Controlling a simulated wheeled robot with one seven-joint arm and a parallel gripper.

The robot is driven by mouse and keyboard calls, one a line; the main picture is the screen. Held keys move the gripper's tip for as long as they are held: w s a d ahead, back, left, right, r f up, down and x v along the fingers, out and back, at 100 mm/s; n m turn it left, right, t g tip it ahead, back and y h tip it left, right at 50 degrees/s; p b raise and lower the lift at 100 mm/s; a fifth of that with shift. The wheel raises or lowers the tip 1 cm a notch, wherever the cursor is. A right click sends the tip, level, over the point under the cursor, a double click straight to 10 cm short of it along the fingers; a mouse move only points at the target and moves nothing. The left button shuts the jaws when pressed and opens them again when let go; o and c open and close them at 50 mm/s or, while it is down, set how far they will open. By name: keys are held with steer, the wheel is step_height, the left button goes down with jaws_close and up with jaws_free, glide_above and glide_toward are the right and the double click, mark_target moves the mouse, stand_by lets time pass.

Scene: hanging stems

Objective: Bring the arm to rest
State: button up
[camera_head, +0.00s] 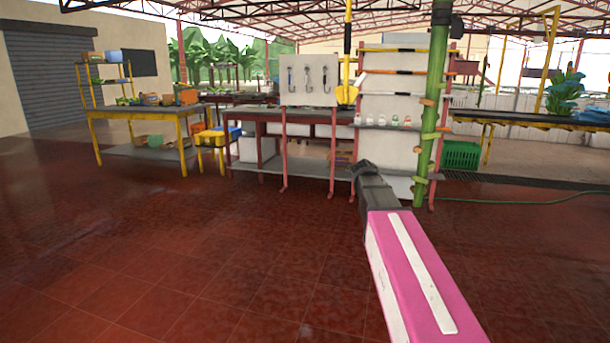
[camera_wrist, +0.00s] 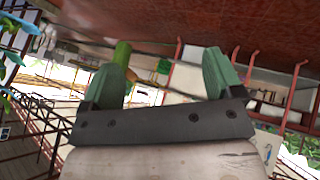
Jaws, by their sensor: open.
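My arm shows in the head view as a pink and white link with a dark grey end (camera_head: 372,185), reaching forward over the floor. The fingers cannot be made out there. In the wrist view my gripper (camera_wrist: 163,60) has two green fingers spread wide apart, with nothing between them. A thick green hanging stem (camera_head: 436,100) with short tan and green stubs hangs to the right of my arm in the head view. A green piece, likely its lower end (camera_wrist: 122,53), shows beside the left finger in the wrist view.
A white panel with hooks (camera_head: 308,80) and a shelf rack (camera_head: 395,85) stand behind. A work table (camera_head: 150,110) stands at the left. A green crate (camera_head: 461,155) and a hose (camera_head: 520,200) lie at the right. The red tiled floor (camera_head: 180,250) is clear.

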steer(key=s+a+f+n+g+y, duration=0.2)
steer(key=s+a+f+y, duration=0.1)
steer(key=s+f, duration=0.9)
steer(key=s+a+f+n+g+y, duration=0.1)
steer(key=s+a+f, duration=0.5)
steer(key=s+f, duration=0.6)
steer(key=f+g+y, duration=0.1)
steer(key=f+y, duration=0.1)
steer(key=shift+a+n+y, duration=0.3)
steer(key=shift+n, duration=0.1)
steer(key=shift+s, duration=0.1)
